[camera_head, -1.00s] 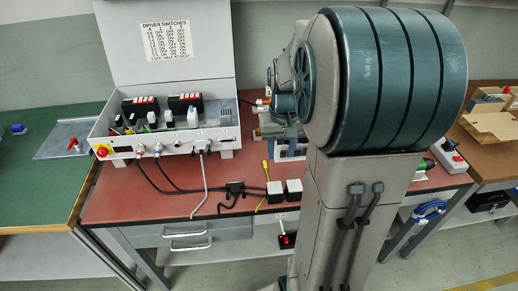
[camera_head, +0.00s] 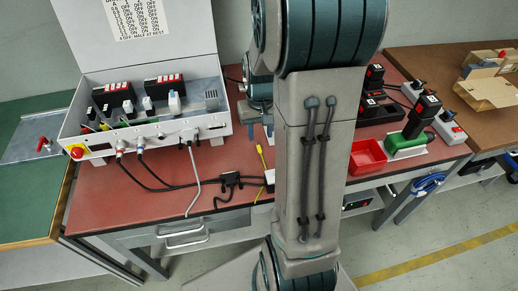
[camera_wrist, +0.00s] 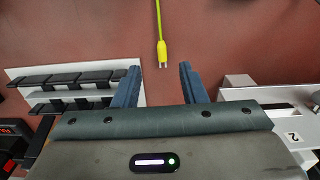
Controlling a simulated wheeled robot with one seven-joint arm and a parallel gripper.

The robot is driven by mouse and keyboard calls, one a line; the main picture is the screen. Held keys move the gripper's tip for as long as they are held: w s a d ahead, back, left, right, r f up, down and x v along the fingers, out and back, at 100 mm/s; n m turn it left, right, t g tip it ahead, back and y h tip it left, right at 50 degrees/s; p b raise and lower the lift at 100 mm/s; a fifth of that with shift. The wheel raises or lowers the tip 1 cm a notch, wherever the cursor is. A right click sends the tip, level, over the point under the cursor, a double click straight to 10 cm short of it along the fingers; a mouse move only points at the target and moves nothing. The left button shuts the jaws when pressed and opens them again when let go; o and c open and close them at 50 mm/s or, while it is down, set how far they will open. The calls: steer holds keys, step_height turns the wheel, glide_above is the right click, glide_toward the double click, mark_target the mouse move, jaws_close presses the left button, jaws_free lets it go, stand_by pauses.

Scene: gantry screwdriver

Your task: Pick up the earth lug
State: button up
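The earth lug (camera_wrist: 162,52) is a yellow sleeve with a small forked metal tip, on the end of a yellow cable on the red bench top. In the wrist view it shows at top centre, just beyond the gap between my fingertips. My gripper (camera_wrist: 159,68) is open, with one blue finger on each side and nothing between them. Its height above the bench is hard to judge. In the head view the yellow cable (camera_head: 262,160) runs down the bench beside my arm. My gripper (camera_head: 260,130) shows only partly there, behind my arm.
A control box (camera_head: 150,125) with cables stands on the left of the bench. A black cable splitter (camera_head: 229,178) lies near the yellow cable. A red tray (camera_head: 368,157) and black tools are at the right. In the wrist view, a white rack (camera_wrist: 40,92) flanks my gripper.

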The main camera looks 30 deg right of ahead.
mark_target(259, 148)
steer(key=f, duration=0.5)
steer(key=shift+w+a+f+b, duration=0.15)
steer(key=shift+w+f+b, duration=0.05)
steer(key=shift+f+b, duration=0.1)
jaws_close()
